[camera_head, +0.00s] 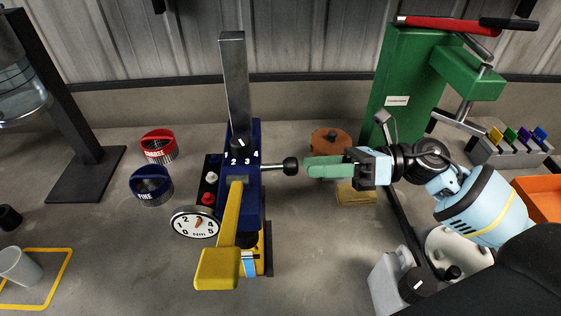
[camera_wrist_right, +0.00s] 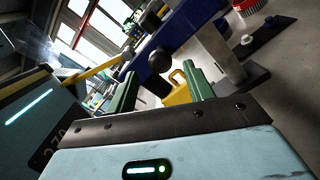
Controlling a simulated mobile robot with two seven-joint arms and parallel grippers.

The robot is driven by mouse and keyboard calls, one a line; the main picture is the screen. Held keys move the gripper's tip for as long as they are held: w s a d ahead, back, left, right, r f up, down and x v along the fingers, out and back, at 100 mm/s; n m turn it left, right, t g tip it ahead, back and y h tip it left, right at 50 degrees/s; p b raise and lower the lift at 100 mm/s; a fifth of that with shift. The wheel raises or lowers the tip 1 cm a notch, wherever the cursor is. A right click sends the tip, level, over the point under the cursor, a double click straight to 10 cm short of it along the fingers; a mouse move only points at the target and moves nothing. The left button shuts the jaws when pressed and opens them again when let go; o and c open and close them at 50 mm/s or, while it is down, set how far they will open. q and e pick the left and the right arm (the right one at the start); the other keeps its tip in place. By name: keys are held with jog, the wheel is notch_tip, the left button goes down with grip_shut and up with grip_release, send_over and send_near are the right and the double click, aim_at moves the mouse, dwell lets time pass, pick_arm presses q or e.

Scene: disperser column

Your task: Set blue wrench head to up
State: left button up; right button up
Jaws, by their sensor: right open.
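A blue machine head (camera_head: 247,185) stands around the foot of an upright steel column (camera_head: 233,85). A black ball knob (camera_head: 291,166) on a short rod sticks out from its right side. My right gripper (camera_head: 326,168) has green fingers pointing left at this knob, level with it. In the wrist view, the fingers (camera_wrist_right: 160,88) are apart with no object held, and the knob (camera_wrist_right: 160,60) shows beyond and between the tips. I cannot tell whether a finger touches it. A dark dial (camera_head: 240,145) numbered 1 to 4 sits on the blue head. No separate blue wrench is recognisable.
A green stand (camera_head: 400,80) and a rack with coloured handles (camera_head: 510,150) stand right. A grey jug (camera_head: 390,285) is in front.

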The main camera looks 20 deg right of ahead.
aim_at(280, 164)
jog(key=p+x, duration=0.1)
jog(key=x, duration=0.5)
jog(key=shift+r+p, duration=0.15)
jog(key=shift+p, duration=0.2)
pick_arm(q)
jog(key=shift+w+a+r, duration=0.1)
jog(key=shift+w+r, duration=0.25)
jog(key=shift+r, duration=0.2)
jog(key=shift+w+r, duration=0.35)
jog(key=shift+r, duration=0.2)
pick_arm(e)
jog(key=shift+w+a, duration=0.2)
jog(key=shift+a, duration=0.4)
jog(key=shift+c, duration=0.3)
pick_arm(q)
jog(key=shift+w+r, duration=0.2)
pick_arm(e)
grip_shut()
